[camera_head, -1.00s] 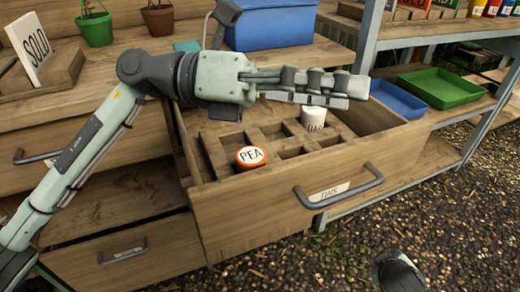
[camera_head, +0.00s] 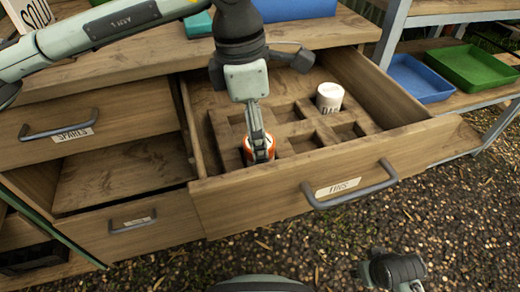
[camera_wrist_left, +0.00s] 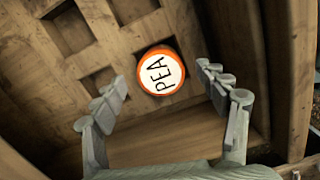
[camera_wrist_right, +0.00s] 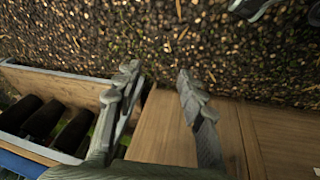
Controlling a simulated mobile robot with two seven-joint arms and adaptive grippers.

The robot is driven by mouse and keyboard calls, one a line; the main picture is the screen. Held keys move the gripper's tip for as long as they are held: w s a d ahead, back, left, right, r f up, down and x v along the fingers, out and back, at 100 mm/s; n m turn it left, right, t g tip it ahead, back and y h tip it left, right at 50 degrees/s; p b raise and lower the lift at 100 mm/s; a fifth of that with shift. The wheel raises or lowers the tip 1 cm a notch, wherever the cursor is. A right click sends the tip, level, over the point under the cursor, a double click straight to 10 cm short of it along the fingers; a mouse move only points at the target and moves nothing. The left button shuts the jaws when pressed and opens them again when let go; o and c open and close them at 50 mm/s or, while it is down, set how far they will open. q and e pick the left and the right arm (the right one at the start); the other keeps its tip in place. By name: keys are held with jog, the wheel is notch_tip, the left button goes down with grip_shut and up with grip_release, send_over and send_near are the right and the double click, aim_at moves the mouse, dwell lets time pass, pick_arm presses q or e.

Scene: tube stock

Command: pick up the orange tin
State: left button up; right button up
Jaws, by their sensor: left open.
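The orange tin (camera_head: 268,151) stands in a slot at the near left of the divider in the open drawer labelled TINS. Its white lid reading PEA shows in the left wrist view (camera_wrist_left: 161,71). My left gripper (camera_head: 260,152) points down at the tin and hides part of it in the head view. In the left wrist view its open fingers (camera_wrist_left: 163,82) stand apart with the tin between and just beyond their tips; I see no grip on it. My right gripper (camera_wrist_right: 157,72) is open and empty over gravel and wood.
A white tin (camera_head: 330,97) stands in the drawer's back right. Wooden dividers (camera_head: 297,128) with empty slots lie around the orange tin, inside the drawer's front wall (camera_head: 290,190). A blue tray (camera_head: 420,78) and a green tray (camera_head: 473,67) sit on the right shelf.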

pick_arm(q)
jog(key=shift+d+f, duration=0.15)
jog(key=shift+f, duration=1.3)
pick_arm(e)
jog(key=shift+f, duration=0.4)
pick_arm(q)
jog(key=shift+c, duration=0.6)
jog(key=c, duration=1.3)
jog(key=shift+o, duration=0.2)
jog(key=shift+r, duration=0.1)
